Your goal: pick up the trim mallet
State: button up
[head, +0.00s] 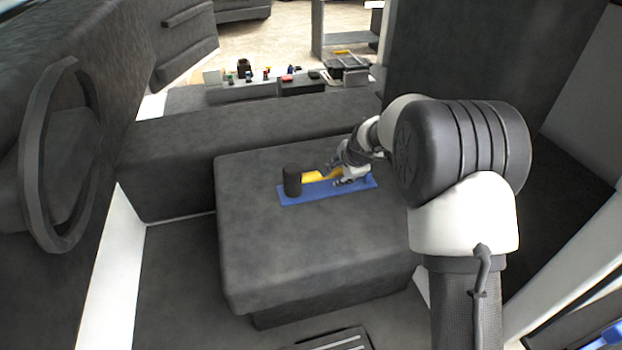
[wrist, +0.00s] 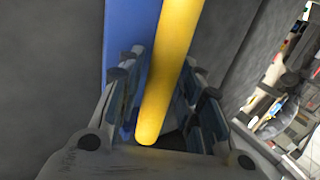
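The trim mallet has a black cylindrical head (head: 292,181) and a yellow handle (head: 315,176). It lies on a blue mat (head: 300,197) on top of a dark grey block, with its handle pointing right. My gripper (head: 340,172) is at the handle end in the head view. In the wrist view the yellow handle (wrist: 170,75) runs between the two fingers of my gripper (wrist: 163,62). The fingers stand open on either side of it, with a narrow gap visible on the left. The mallet head is out of the wrist view.
The dark grey block (head: 270,260) is otherwise bare. A steering wheel (head: 50,150) stands at the left. Behind the block is a long dark ledge (head: 180,150). Farther back, several small items and a black case (head: 302,88) sit on a surface.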

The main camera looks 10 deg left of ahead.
jog(key=shift+c, duration=0.5)
grip_shut()
jog(key=shift+r, duration=0.1)
